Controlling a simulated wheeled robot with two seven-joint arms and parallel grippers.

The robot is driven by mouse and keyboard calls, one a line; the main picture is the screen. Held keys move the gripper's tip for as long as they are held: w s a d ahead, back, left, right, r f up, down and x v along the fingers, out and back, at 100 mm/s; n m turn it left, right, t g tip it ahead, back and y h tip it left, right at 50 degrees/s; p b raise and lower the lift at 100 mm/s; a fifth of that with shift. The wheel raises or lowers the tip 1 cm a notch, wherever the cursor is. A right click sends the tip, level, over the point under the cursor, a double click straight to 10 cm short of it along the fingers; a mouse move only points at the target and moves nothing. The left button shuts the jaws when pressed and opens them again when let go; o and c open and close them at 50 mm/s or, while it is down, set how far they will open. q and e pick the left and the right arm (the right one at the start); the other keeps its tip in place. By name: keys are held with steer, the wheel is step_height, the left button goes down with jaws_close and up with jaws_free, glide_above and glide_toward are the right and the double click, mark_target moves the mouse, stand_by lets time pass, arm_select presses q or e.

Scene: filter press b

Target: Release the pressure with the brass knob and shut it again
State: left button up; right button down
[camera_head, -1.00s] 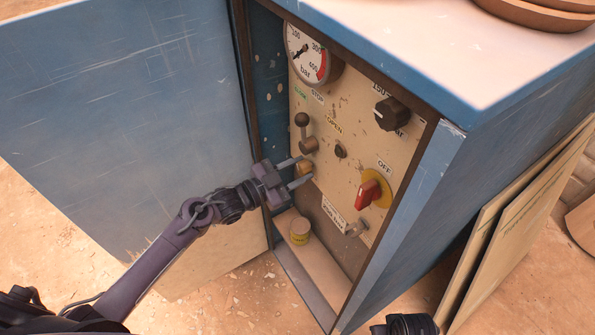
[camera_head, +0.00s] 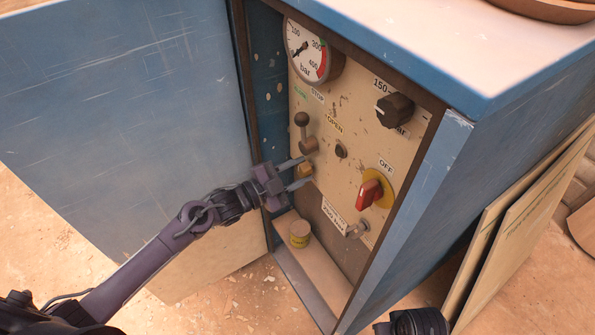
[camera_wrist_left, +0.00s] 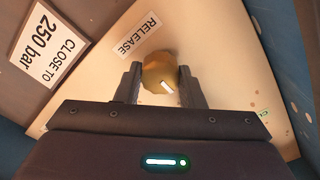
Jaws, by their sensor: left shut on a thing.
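The brass knob (camera_head: 305,170) sits on the cream control panel (camera_head: 335,110) of the blue cabinet, below a small black-knobbed lever. My left gripper (camera_head: 301,173) reaches in from the left, with one finger on each side of the knob, shut on it. In the left wrist view the knob (camera_wrist_left: 159,70) is between the finger ends and a white mark on its face points down and right. A RELEASE label (camera_wrist_left: 138,35) is beside it. The round pressure gauge (camera_head: 309,50) is at the panel's top left; its exact reading is too small to tell.
The lever (camera_head: 303,130), a black dial (camera_head: 394,109) and a red switch (camera_head: 370,192) marked OFF share the panel. The open blue door (camera_head: 120,110) stands left of my arm. Boards lean at the right.

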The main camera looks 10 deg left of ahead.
arm_select(q)
steer(key=o, duration=1)
steer(key=shift+s+a, duration=0.2)
steer(key=shift+a, duration=0.05)
steer(key=v, duration=0.7)
steer(key=shift+p, duration=0.4)
arm_select(e)
step_height(320, 180, down, 3)
steer(key=shift+d+r, duration=0.15)
steer(key=shift+r, duration=0.05)
arm_select(q)
steer(key=shift+s, duration=0.1)
arm_select(e)
steer(key=shift+w+r, duration=0.1)
steer(key=shift+w, duration=0.05)
